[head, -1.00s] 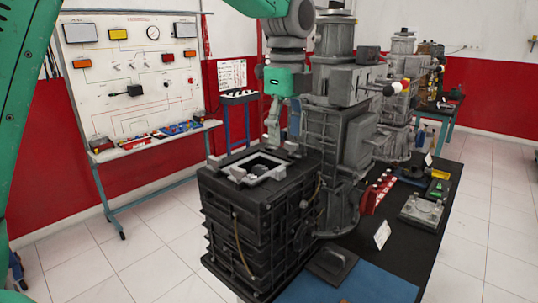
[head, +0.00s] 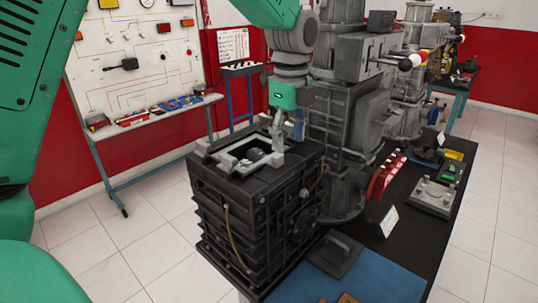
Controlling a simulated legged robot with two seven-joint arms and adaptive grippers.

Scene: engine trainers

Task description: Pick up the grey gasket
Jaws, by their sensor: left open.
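The grey gasket (head: 228,161) appears to be the light grey, roughly rectangular frame lying flat on top of the black engine block (head: 235,205), around a dark opening. My left gripper (head: 278,140) points down at the gasket's right side, with its fingers open. The fingertips overlap the gasket's right edge in the picture. I cannot tell whether they touch it or straddle it. The fingers partly hide that edge.
A tall grey machine (head: 345,130) stands close behind and right of the block. A training panel (head: 130,60) stands at the back left.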

